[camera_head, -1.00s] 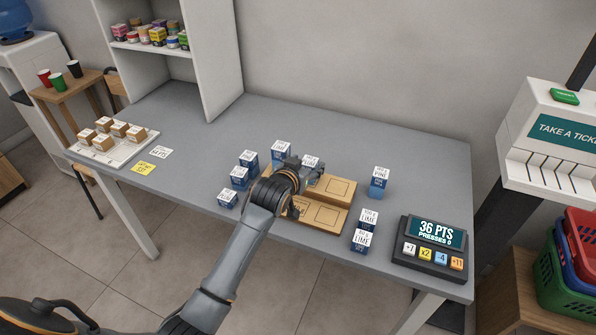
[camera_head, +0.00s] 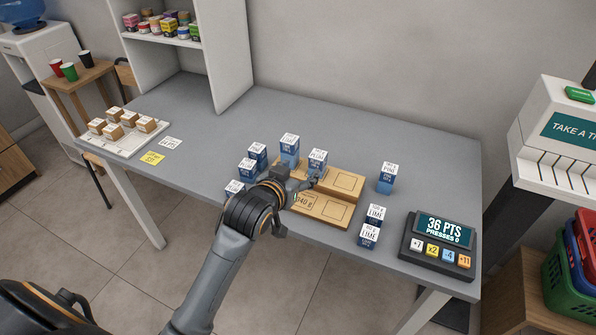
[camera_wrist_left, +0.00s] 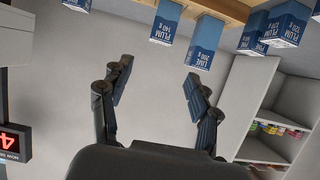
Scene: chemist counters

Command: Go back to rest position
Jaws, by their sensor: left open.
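My left gripper (camera_head: 303,188) is over the wooden board (camera_head: 345,184) near the middle of the counter. In the left wrist view the left gripper (camera_wrist_left: 160,80) has its two fingers spread with nothing between them. A blue and white plum box (camera_head: 317,162) stands upright just beyond the gripper, at the back of the board. A taller blue box (camera_head: 289,148) stands to its left. My left forearm and wrist hide part of the board's left side. My right gripper is not in view.
More blue boxes stand left of the board (camera_head: 247,169) and to its right (camera_head: 387,178), with lime boxes (camera_head: 375,216) at its front right. A points display (camera_head: 438,241) reads 36 PTS. A white tray (camera_head: 122,143) with small cartons is at the left. The back of the counter is clear.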

